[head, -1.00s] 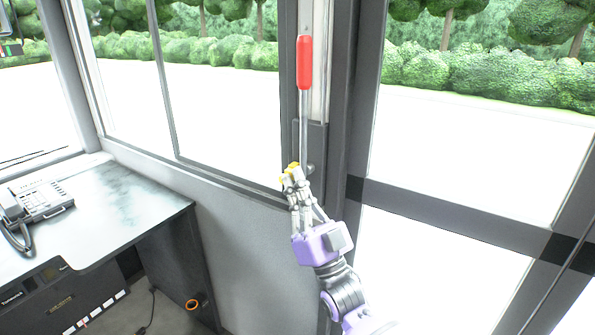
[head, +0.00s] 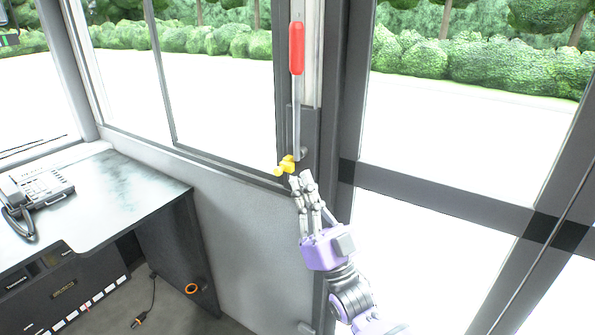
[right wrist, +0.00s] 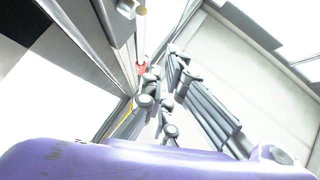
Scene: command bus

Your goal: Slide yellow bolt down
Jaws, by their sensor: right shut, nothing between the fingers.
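The yellow bolt (head: 286,164) sits on the dark door post, just below the lower end of a metal lever with a red handle (head: 296,48). Its yellow knob sticks out to the left. My right gripper (head: 301,178) is shut and empty, just below and right of the bolt, with a small gap showing between them in the head view. In the right wrist view, my right gripper's fingers (right wrist: 165,75) point up along the post, and a bit of red shows beyond them. My left gripper is not in view.
A desk (head: 110,205) with a telephone (head: 38,195) stands at the left. The glazed door with its dark crossbar (head: 440,205) is at the right. A grey wall panel (head: 240,240) lies below the window. An orange ring (head: 191,288) hangs on the desk's side.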

